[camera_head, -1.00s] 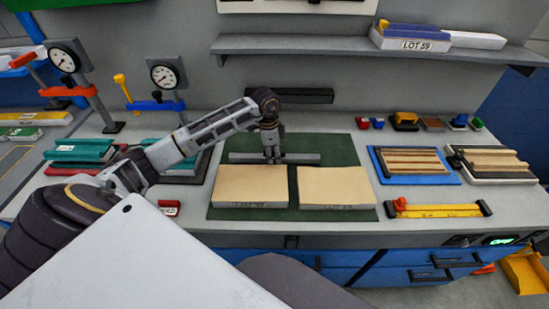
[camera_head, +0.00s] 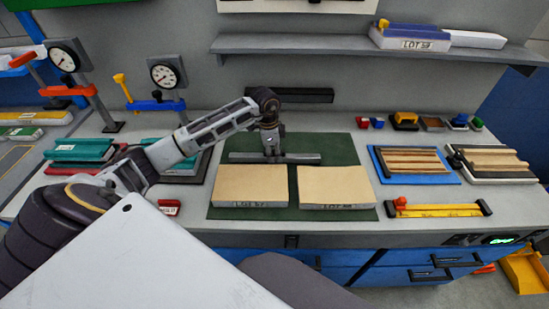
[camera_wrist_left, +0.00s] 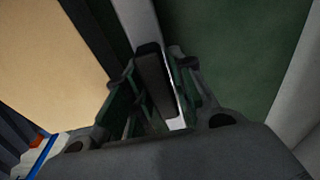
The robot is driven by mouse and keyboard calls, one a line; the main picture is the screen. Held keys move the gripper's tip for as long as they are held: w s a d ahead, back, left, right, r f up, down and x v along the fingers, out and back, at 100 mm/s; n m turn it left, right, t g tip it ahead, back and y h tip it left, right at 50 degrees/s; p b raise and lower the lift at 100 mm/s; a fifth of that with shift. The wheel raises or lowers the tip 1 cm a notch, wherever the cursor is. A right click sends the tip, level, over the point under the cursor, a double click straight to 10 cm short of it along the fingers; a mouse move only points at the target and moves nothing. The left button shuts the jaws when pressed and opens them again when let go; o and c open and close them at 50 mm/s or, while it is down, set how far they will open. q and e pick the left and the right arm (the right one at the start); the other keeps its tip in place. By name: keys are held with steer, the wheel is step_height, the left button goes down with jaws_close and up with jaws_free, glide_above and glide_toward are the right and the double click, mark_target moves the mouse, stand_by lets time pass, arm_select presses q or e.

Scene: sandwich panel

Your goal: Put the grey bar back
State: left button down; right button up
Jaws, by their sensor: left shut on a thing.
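The grey bar (camera_head: 301,159) is a long, thin bar at the back of the dark green mat (camera_head: 335,147), behind two beige-topped panels, the left one (camera_head: 250,184) and the right one (camera_head: 334,185). It runs left to right, roughly parallel to their back edges. My left gripper (camera_head: 272,156) points down and is shut on the bar near its middle. In the left wrist view the bar (camera_wrist_left: 141,22) runs between the fingers (camera_wrist_left: 155,82). I cannot tell whether the bar touches the mat. My right gripper is not in view.
A black wall strip (camera_head: 290,95) is behind the gripper. A blue tray (camera_head: 449,179) with wooden strips and a yellow ruler-like tool (camera_head: 438,210) are at right. Teal pieces (camera_head: 80,149) and dial gauges (camera_head: 165,74) are at left. A shelf (camera_head: 330,45) hangs above.

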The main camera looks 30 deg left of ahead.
arm_select(q)
steer(key=shift+r, duration=0.1)
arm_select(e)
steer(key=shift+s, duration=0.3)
arm_select(q)
steer(key=shift+w, duration=0.1)
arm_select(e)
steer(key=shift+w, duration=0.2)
arm_select(q)
steer(key=shift+r, duration=0.75)
step_height(320, 180, up, 7)
steer(key=shift+r, duration=0.1)
steer(key=shift+r+b, duration=0.3)
steer(key=shift+r, duration=0.35)
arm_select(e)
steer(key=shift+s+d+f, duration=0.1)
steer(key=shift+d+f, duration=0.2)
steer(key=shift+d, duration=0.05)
